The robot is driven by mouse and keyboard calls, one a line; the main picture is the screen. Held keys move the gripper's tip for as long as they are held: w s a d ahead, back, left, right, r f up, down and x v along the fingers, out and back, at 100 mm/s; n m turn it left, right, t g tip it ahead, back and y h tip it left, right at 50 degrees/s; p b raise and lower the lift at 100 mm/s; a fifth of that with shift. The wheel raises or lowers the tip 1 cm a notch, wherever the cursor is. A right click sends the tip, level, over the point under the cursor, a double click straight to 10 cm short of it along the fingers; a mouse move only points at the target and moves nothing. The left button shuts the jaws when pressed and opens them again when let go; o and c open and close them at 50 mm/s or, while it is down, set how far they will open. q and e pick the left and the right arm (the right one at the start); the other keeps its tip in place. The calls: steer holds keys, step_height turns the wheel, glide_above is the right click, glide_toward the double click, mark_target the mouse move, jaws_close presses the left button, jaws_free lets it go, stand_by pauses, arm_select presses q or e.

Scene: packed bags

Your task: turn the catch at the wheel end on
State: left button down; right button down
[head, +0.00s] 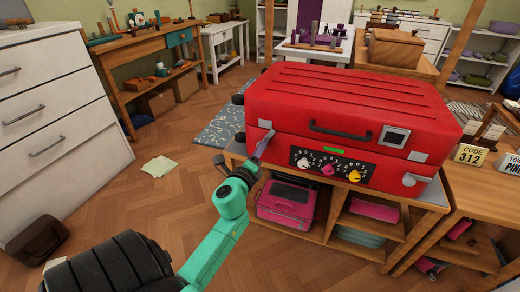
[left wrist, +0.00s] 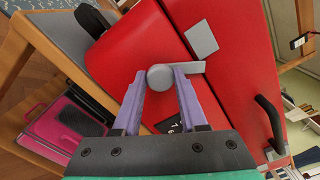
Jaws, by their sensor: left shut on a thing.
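A red suitcase (head: 345,105) lies on a wooden stand, with black wheels (head: 238,99) at its left end. The catch at that end (left wrist: 160,77) is a grey round hub with a short flat lever pointing right in the left wrist view. A grey plate (left wrist: 201,39) sits on the lid just above the lever tip; it also shows in the head view (head: 265,124). My left gripper (head: 265,141) is shut on the hub, its purple fingers on either side. In the head view the fingers hide most of this catch. My right gripper is not in view.
The far catch (head: 409,180) is at the suitcase's right end. Between the catches, a black panel (head: 335,164) carries several coloured dials and a green strip. A black handle (head: 340,131) is on the lid. A pink case (head: 287,200) sits on the shelf below.

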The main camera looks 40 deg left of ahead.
arm_select(q)
steer(key=n+p, duration=0.1)
steer(key=n, duration=0.5)
steer(key=shift+f, duration=0.1)
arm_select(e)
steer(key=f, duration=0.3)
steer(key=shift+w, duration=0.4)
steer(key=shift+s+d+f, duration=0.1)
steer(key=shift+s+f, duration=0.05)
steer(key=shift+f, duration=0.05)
arm_select(q)
steer(key=shift+c, duration=2.3)
jaws_free()
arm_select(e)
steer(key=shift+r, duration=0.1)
